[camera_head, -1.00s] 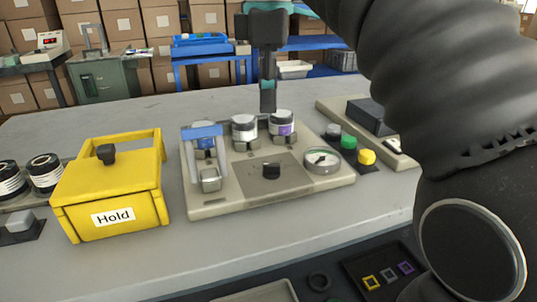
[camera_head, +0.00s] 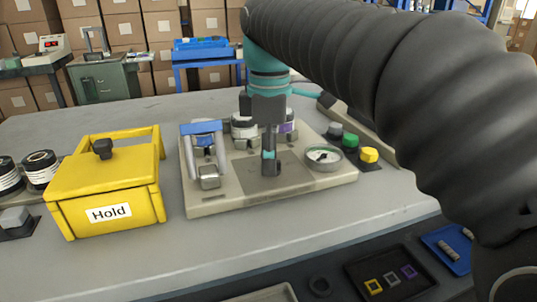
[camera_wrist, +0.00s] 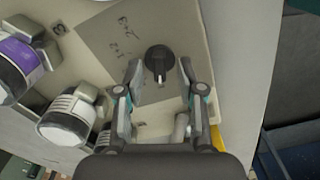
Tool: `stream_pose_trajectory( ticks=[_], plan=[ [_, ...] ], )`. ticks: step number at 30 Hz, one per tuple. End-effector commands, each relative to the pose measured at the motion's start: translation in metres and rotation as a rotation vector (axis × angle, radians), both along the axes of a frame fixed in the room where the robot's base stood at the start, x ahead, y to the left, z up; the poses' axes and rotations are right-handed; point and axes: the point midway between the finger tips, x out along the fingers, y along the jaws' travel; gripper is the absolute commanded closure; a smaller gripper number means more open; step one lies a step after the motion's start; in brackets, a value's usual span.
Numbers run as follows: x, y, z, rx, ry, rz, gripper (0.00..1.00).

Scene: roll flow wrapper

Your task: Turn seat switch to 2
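The seat switch is a round black knob (camera_wrist: 158,58) with a pale pointer, on a grey plate with small printed marks (camera_wrist: 122,38) in the wrist view. The marks are too small to read surely. The pointer faces the bottom of the wrist picture. My gripper (camera_wrist: 159,72) is open and empty, one finger on each side of the knob; contact cannot be told. In the head view my gripper (camera_head: 269,167) points down over the beige panel (camera_head: 230,206) and hides the knob.
White-labelled rollers stand behind the switch, one with a purple band (camera_wrist: 18,65). A blue-topped clamp (camera_head: 203,150) is to the left and a round gauge (camera_head: 323,157) to the right. A yellow Hold box (camera_head: 105,190) stands farther left. Green (camera_head: 350,140) and yellow (camera_head: 369,155) buttons are at right.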

Motion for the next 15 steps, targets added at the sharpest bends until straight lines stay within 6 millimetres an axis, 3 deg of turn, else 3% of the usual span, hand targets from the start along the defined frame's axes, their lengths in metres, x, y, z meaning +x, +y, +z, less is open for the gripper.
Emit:
stream_pose_trajectory(
  ticks=[5, 10, 15],
  plan=[
    [0.0000, 0.0000, 0.0003, 0.000, 0.000, 0.000, 0.61],
    [0.0000, 0.0000, 0.0004, 0.000, 0.000, 0.000, 1.00],
    [0.0000, 0.0000, 0.0004, 0.000, 0.000, 0.000, 1.00]
  ],
)
